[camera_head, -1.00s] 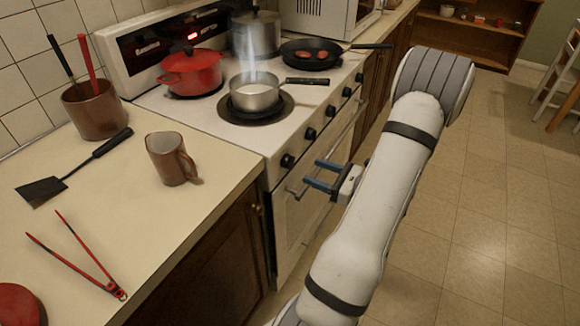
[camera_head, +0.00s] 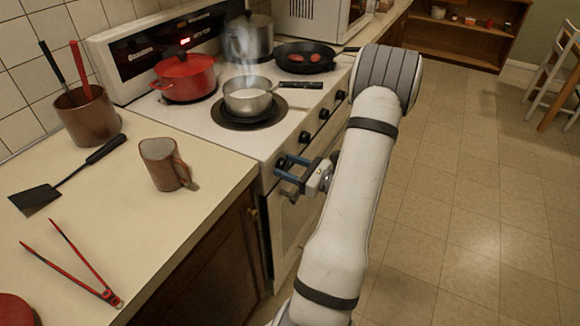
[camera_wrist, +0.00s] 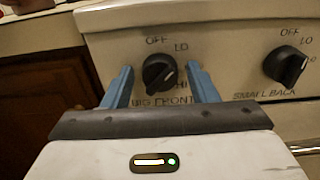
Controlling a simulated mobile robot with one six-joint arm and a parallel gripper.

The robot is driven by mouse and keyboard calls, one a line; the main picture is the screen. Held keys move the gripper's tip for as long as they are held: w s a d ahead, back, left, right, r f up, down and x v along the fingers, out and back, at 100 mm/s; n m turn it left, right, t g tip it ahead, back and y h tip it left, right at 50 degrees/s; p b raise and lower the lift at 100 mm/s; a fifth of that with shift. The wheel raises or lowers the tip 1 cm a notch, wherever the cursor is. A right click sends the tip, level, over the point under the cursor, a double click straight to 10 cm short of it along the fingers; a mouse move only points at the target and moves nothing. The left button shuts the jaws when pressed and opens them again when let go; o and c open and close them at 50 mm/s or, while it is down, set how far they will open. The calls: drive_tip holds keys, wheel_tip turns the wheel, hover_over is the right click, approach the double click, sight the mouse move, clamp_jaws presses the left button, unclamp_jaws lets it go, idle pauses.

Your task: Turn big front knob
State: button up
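The big front knob (camera_wrist: 160,74) is black and round, under the word OFF on the stove's front panel, with its label partly covered by my gripper. In the head view my gripper (camera_head: 284,168) is at the near end of the stove's knob row, and the big front knob is mostly hidden there.
The small back knob (camera_wrist: 287,65) sits to the right. The oven handle (camera_wrist: 306,150) runs below it. On the stove (camera_head: 205,122) are a steaming saucepan (camera_head: 247,99), a red pot (camera_head: 186,77) and a black frying pan (camera_head: 304,57). A brown mug (camera_head: 163,166) stands on the left counter.

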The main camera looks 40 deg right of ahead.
drive_tip(key=c, duration=0.8)
drive_tip(key=shift+f+n+b, duration=0.15)
drive_tip(key=shift+n+b, duration=0.25)
drive_tip(key=shift+b, duration=0.15)
drive_tip(key=o, duration=1)
drive_tip(key=shift+c, duration=0.2)
drive_tip(key=v, duration=0.7)
drive_tip(key=shift+s+d, duration=0.15)
drive_tip(key=shift+s, duration=0.2)
